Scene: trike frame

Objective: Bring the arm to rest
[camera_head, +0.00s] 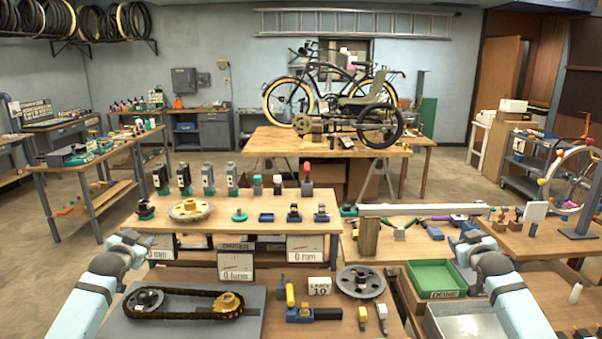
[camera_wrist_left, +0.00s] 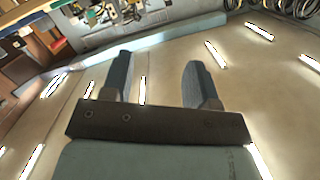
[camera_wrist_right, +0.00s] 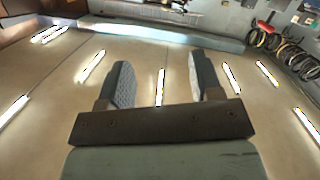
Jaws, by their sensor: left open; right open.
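My left arm (camera_head: 92,290) comes in at the lower left of the head view, with its gripper (camera_head: 137,240) raised beside the left end of the bench. In the left wrist view the two fingers of this gripper (camera_wrist_left: 157,75) stand wide apart with nothing between them. My right arm (camera_head: 510,300) comes in at the lower right, with its gripper (camera_head: 470,240) raised near the green tray. In the right wrist view its fingers (camera_wrist_right: 157,72) are also apart and empty. Both wrist views look at the ceiling with its light strips. Neither gripper visibly touches anything.
A grey board (camera_head: 180,327) with a chain drive, a large gear (camera_head: 361,283) and tools lie in front between my arms. A raised shelf (camera_head: 290,226) holds small parts. A green tray (camera_head: 436,290) sits by my right arm. A trike frame (camera_head: 340,95) stands on the table behind.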

